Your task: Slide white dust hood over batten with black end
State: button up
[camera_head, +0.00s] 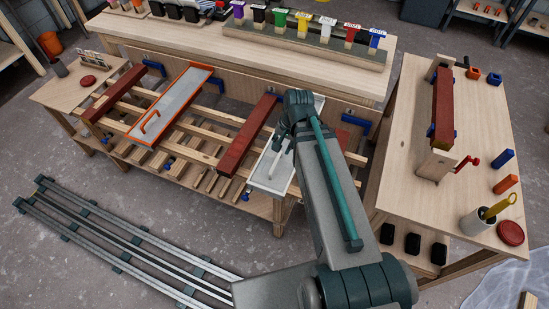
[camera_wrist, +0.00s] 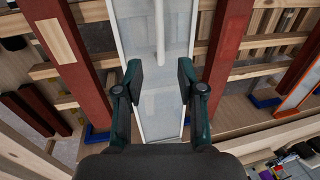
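The white dust hood (camera_head: 268,183) is a long, narrow cover lying lengthwise on the rack. In the wrist view the hood (camera_wrist: 150,100) has a pale grey top, white rims and a white bar handle (camera_wrist: 160,32). My gripper (camera_wrist: 159,70) is open, its fingers apart on either side of the handle's near end and above the hood; contact cannot be told. One red batten (camera_head: 248,135) lies left of the hood in the head view. Another red batten (camera_wrist: 72,75) shows left of the hood in the wrist view, with a pale patch. I cannot make out a black end on any batten.
An orange-rimmed hood (camera_head: 170,104) and another red batten (camera_head: 115,95) lie further left on the slatted rack (camera_head: 190,150). A workbench (camera_head: 240,45) with coloured blocks stands behind. A side table (camera_head: 465,125) holds a clamped red batten (camera_head: 442,108). Floor rails run at lower left.

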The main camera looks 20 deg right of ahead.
aim_at(276, 161)
jog(key=shift+w+a+f+p, duration=0.25)
jog(key=shift+f+p, duration=0.1)
jog(key=shift+f, duration=1.25)
jog(key=shift+w+a+f+p, duration=0.1)
jog(key=shift+a+f+p, duration=0.2)
jog(key=shift+f, duration=1.3)
jog(key=shift+w+a+f+p, duration=0.25)
jog(key=shift+f+p, duration=0.1)
jog(key=shift+f, duration=1.25)
grip_shut()
